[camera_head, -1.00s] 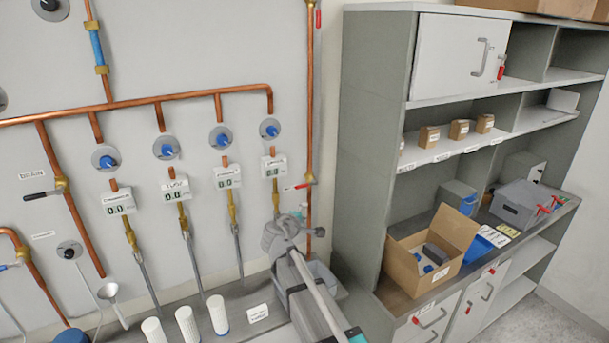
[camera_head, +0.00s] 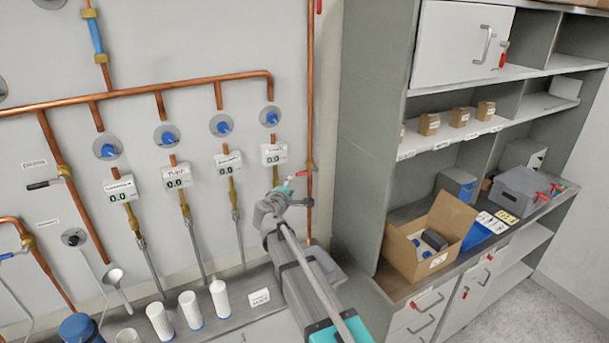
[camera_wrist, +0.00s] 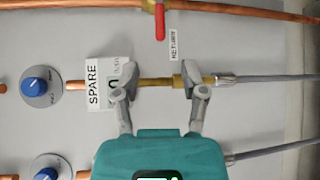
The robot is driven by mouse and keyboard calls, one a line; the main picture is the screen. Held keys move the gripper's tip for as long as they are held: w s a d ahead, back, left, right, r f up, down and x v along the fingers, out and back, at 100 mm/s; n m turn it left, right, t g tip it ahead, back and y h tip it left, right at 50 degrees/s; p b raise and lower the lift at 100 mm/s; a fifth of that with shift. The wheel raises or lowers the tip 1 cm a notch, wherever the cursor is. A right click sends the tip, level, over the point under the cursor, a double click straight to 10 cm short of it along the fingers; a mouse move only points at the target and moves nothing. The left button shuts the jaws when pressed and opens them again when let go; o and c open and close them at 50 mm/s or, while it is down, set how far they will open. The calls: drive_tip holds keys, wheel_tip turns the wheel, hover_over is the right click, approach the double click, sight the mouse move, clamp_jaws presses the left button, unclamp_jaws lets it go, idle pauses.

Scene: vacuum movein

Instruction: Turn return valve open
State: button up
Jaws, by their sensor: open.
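The return valve is a brass body with a red lever (camera_head: 298,174) on the tall copper pipe at the right of the wall panel. In the wrist view its red lever (camera_wrist: 160,22) is at the top, pointing across its pipe, above a "RETURN" label (camera_wrist: 174,43). My gripper (camera_wrist: 161,93) is open and empty. Its two fingers lie either side of part of the SPARE line, apart from the red lever. In the head view my gripper (camera_head: 281,192) is just below and left of the lever, and partly hidden by my arm.
The SPARE display (camera_wrist: 98,85) and brass hose fitting (camera_wrist: 185,80) lie close to my fingers. Several blue knobs (camera_head: 271,117) line the panel. White cylinders (camera_head: 190,309) stand on the ledge below. A shelf unit (camera_head: 367,150) with an open carton (camera_head: 403,265) is at the right.

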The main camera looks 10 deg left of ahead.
sight(301, 174)
drive_tip(key=b+x, duration=0.1)
drive_tip(key=x, duration=1.1)
drive_tip(key=shift+r, duration=0.1)
clamp_jaws()
